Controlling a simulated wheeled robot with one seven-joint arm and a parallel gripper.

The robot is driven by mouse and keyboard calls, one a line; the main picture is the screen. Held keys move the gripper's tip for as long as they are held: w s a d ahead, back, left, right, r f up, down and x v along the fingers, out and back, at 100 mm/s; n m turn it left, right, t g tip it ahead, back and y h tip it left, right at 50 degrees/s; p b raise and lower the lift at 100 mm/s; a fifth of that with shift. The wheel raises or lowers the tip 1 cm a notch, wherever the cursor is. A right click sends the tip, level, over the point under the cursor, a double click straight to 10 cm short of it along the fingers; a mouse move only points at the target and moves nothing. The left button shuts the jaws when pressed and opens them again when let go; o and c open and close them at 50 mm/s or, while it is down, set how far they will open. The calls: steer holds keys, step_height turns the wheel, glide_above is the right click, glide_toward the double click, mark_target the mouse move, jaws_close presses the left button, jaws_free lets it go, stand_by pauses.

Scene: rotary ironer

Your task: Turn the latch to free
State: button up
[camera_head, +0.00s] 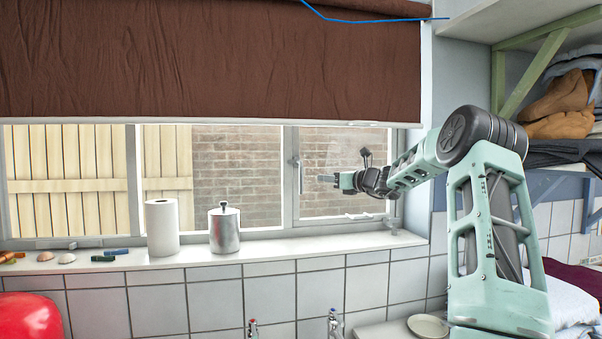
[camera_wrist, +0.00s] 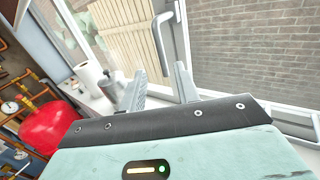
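The latch, a pale grey lever handle (camera_head: 299,173), sits on the upright frame at the left of the small right-hand window (camera_head: 340,145). Its grip points downward. In the wrist view the handle (camera_wrist: 160,45) stands ahead of my fingers, its lower end near the gap between them. My gripper (camera_head: 325,178) reaches in from the right at about the handle's height, a little apart from it. Its two grey fingers (camera_wrist: 162,85) are spread with nothing between them in the wrist view. Whether a fingertip touches the handle cannot be told. The window looks shut.
A paper roll (camera_head: 162,228) and a lidded metal canister (camera_head: 224,229) stand on the white sill (camera_head: 290,247), left of my gripper. A brown blind (camera_head: 210,60) hangs above. Taps (camera_head: 334,324) are below. Shelves with folded cloths (camera_head: 560,110) are at the right.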

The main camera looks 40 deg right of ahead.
mark_target(301, 175)
steer(key=shift+w+a+p, duration=0.15)
steer(key=shift+w+p, duration=1.2)
steer(key=shift+w, duration=1.7)
steer(key=shift+w+a+p, duration=0.15)
steer(key=shift+w+p, duration=1.2)
steer(key=shift+w, duration=1.7)
jaws_close()
